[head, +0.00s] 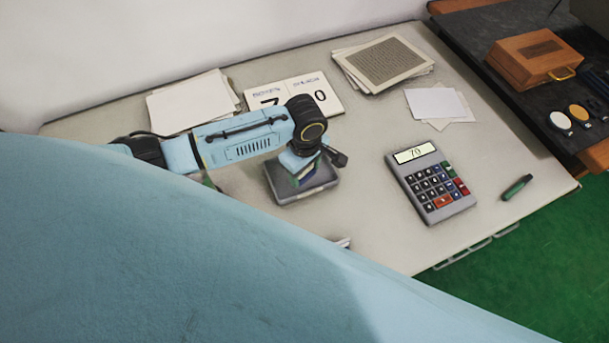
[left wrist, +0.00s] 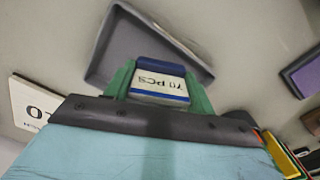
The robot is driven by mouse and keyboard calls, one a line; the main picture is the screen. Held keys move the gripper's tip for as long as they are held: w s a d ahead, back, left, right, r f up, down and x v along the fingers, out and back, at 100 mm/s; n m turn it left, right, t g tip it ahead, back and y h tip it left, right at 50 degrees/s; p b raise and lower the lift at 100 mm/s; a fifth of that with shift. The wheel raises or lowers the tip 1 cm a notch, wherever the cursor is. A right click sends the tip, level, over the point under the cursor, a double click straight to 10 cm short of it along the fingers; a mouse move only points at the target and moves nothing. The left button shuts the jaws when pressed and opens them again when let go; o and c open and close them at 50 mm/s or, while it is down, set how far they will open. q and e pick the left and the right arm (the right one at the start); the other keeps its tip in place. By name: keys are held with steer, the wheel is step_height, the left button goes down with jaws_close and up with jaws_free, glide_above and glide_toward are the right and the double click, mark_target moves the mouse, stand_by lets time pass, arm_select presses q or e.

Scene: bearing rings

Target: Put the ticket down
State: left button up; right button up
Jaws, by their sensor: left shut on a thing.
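The ticket (left wrist: 160,86) is a small white piece with blue bands and the print "70 PCS", seen upside down in the left wrist view. My left gripper (left wrist: 160,90) is shut on it, with a green finger at each side. In the head view my left gripper (head: 303,170) points down over a grey tray (head: 318,187). The tray also shows behind the ticket in the left wrist view (left wrist: 112,45). I cannot tell whether the ticket touches the tray floor. My right gripper is not in view.
A calculator (head: 430,182) reading 70 stands right of the tray, with a green marker-like item (head: 517,187) beyond. A number sign (head: 330,98) and papers (head: 190,102) lie behind. A brown box (head: 533,58) is at the far right. The table between tray and calculator is clear.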

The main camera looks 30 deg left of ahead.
mark_target(305, 174)
arm_select(q)
step_height(305, 174, down, 3)
steer(key=shift+r+b, duration=0.15)
steer(key=shift+b, duration=0.2)
steer(key=shift+f, duration=0.35)
steer(key=o, duration=1)
steer(key=shift+r, duration=0.15)
step_height(305, 174, up, 12)
steer(key=p, duration=0.2)
steer(key=shift+p, duration=0.3)
